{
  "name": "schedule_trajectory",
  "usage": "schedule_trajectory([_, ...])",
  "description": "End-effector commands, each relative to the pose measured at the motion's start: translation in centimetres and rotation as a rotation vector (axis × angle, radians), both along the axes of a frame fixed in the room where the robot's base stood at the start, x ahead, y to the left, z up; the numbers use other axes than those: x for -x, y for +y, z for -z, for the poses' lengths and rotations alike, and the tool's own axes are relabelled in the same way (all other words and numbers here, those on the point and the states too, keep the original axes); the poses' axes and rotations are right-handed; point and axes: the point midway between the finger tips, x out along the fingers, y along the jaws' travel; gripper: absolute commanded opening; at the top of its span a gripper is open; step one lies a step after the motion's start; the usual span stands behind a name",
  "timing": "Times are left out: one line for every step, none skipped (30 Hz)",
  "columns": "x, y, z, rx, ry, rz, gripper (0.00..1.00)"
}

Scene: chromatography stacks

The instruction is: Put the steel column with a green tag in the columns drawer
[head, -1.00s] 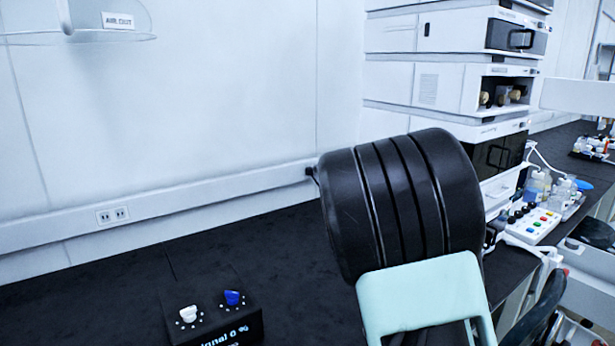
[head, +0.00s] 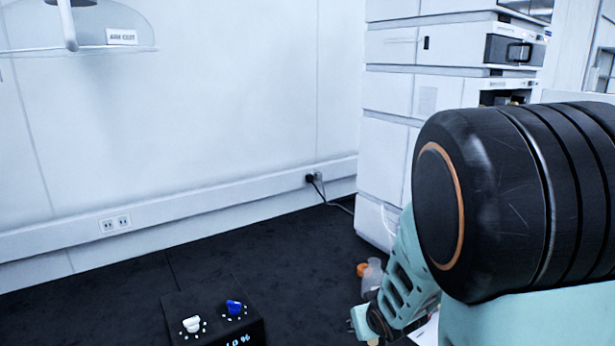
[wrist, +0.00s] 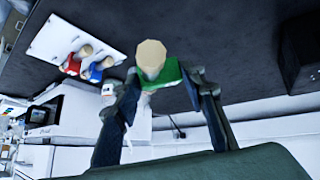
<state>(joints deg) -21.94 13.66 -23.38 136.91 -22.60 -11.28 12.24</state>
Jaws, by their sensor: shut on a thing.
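The steel column (wrist: 151,57) with a green tag (wrist: 168,76) is between the fingertips of my gripper (wrist: 162,78) in the wrist view. My gripper is shut on it, with a pale, blunt end of the column facing the camera. The rest of the column is hidden behind that end and the tag. In the head view my arm fills the right side, and I cannot make out the column there. I cannot pick out the columns drawer in either view.
A white tray (wrist: 72,28) with a red-tagged column (wrist: 73,63) and a blue-tagged column (wrist: 97,70) lies on the dark bench. A white instrument stack (head: 385,155) stands behind my arm. A black control box (head: 213,310) with knobs and an orange-capped bottle (head: 372,275) are on the bench.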

Motion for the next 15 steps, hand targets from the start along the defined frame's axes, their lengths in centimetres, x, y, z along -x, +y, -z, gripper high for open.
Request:
schedule_trajectory([0.2,0.1,-2.4,0.0,-0.002,-0.002,0.09])
schedule_trajectory([0.3,0.1,-3.0,0.001,-0.002,-0.002,0.09])
schedule_trajectory([0.6,0.1,-3.9,0.0,-0.001,-0.002,0.09])
schedule_trajectory([0.7,0.1,-4.6,0.001,-0.001,-0.003,0.09])
schedule_trajectory([0.8,0.1,-5.2,0.001,-0.001,-0.002,0.09])
schedule_trajectory([1.0,0.1,-6.2,0.0,-0.002,-0.002,0.09])
schedule_trajectory([1.1,0.1,-6.8,0.0,-0.002,-0.002,0.09])
schedule_trajectory([1.3,0.1,-7.5,0.0,-0.002,-0.001,0.09])
schedule_trajectory([1.5,0.1,-8.3,0.0,-0.001,-0.002,0.09])
schedule_trajectory([1.6,0.1,-9.0,0.0,-0.001,-0.002,0.09])
schedule_trajectory([1.8,0.1,-9.6,-0.001,0.0,-0.001,0.09])
schedule_trajectory([2.0,0.1,-10.4,-0.001,0.0,-0.001,0.09])
schedule_trajectory([2.1,0.1,-10.9,-0.002,-0.001,-0.001,0.09])
schedule_trajectory([2.2,0.1,-11.5,-0.004,0.0,-0.001,0.09])
schedule_trajectory([2.4,0.1,-12.1,-0.004,0.0,-0.001,0.09])
